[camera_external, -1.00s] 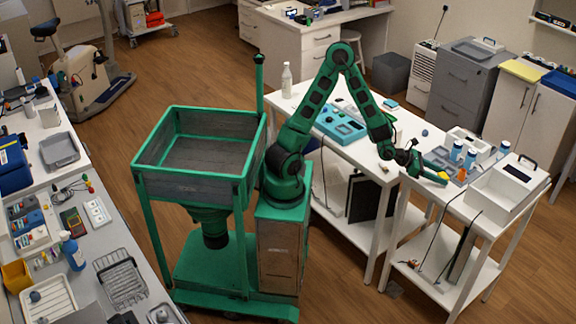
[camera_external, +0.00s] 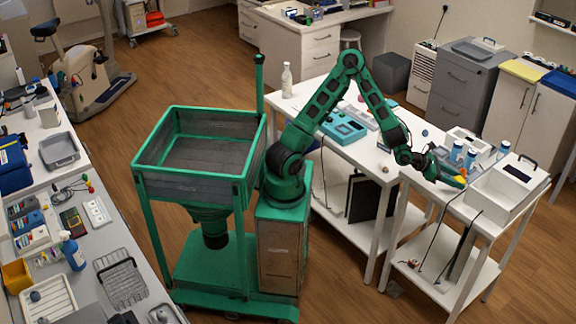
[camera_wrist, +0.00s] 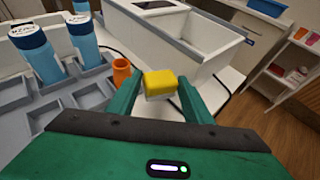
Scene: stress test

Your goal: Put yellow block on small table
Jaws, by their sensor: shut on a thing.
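The yellow block (camera_wrist: 160,84) is between the two green fingers of my gripper (camera_wrist: 160,98) in the wrist view, and the gripper is shut on it. In the external view my gripper (camera_external: 458,182) is over the small white table (camera_external: 483,222) at the right, with the yellow block (camera_external: 461,180) at its tip. The block appears held above the tabletop; the exact gap cannot be told. The tabletop under the fingers is partly hidden by my gripper.
A white open box (camera_wrist: 185,35) stands just beyond the block. A grey tray (camera_wrist: 75,92) with blue bottles (camera_wrist: 36,52) is to the left. An orange cup (camera_wrist: 121,70) is close to the left finger. A larger white table (camera_external: 365,150) stands beside the small one.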

